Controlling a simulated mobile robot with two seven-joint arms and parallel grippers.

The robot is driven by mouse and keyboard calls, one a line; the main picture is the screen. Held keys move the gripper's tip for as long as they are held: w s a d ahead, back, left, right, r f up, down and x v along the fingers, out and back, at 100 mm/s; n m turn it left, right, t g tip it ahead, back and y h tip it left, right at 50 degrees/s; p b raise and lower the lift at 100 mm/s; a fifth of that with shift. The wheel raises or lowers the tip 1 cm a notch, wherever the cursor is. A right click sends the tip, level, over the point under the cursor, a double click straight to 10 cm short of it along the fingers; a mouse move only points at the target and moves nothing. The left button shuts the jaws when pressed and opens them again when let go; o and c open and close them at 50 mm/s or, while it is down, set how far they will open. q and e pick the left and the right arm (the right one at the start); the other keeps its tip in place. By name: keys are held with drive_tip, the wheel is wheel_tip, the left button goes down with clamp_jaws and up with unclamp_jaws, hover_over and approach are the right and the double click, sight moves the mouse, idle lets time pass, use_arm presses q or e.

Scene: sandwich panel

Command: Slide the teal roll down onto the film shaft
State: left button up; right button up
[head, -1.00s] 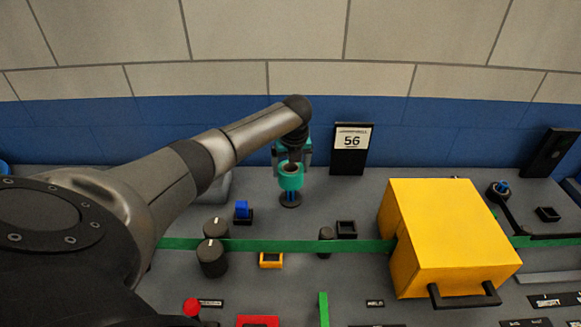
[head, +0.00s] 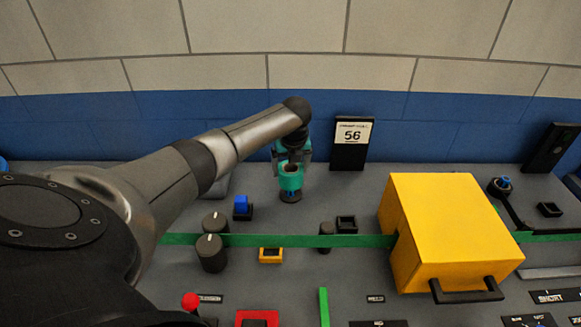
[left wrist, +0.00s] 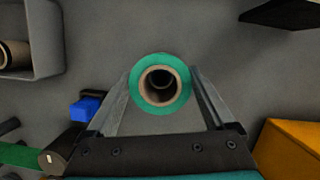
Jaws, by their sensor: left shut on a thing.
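The teal roll (head: 291,181) is upright in the jaws of my left gripper (head: 292,163). In the left wrist view the roll (left wrist: 182,97) shows end-on, with a brown core, a finger on each side. The film shaft (head: 291,194) is blue on a dark round base, directly under the roll. Only a short stretch of blue shows between roll and base. The roll appears to be around the shaft's upper part; the shaft's top is hidden, and the dark core does not clearly show it.
A yellow box (head: 450,230) with a black handle stands to the right. A black sign reading 56 (head: 352,143) stands behind. A blue switch (head: 242,206) and dark knobs (head: 211,252) are to the left. A grey bin (left wrist: 58,45) shows in the left wrist view.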

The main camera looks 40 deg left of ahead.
use_arm(q)
drive_tip(key=shift+f+b, duration=1.3)
drive_tip(key=shift+f, duration=0.8)
drive_tip(key=o, duration=1.2)
wheel_tip(320, 180, up, 10)
drive_tip(key=p, duration=1)
drive_tip(key=shift+f, duration=0.15)
